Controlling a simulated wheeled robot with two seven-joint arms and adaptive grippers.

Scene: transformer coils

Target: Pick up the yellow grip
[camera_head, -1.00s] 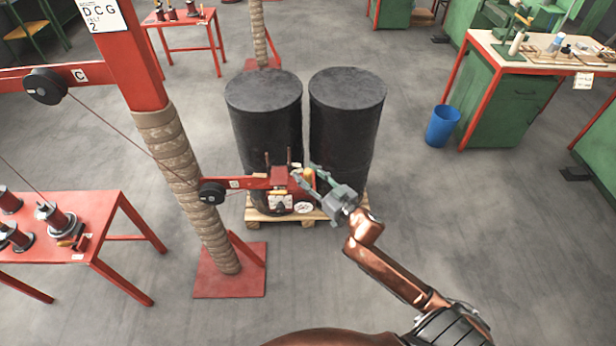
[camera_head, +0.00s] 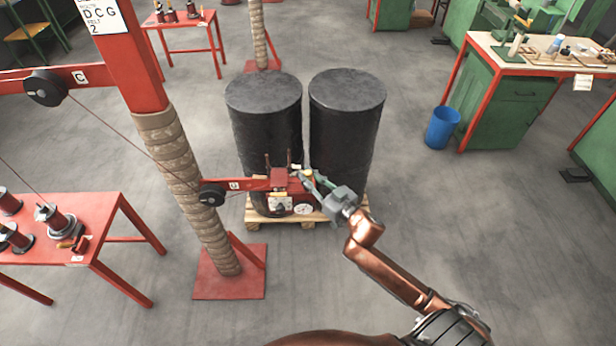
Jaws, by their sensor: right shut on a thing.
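My right gripper (camera_head: 306,174) reaches in from the lower right to the end of a red arm (camera_head: 262,184) on the post. Its grey fingers are shut on the yellow grip, which is mostly hidden between them, so little of its yellow shows. The red arm's end carries a dark round pulley (camera_head: 211,194) on its left and a white dial (camera_head: 304,209) low on its right. My left gripper is not in view.
Two black drums (camera_head: 346,125) stand on a wooden pallet (camera_head: 257,215) just behind the red arm. A rope-wrapped post (camera_head: 184,180) rises at left, near a red table (camera_head: 95,214) with coils. A blue bin (camera_head: 442,128) stands right. Floor at lower right is clear.

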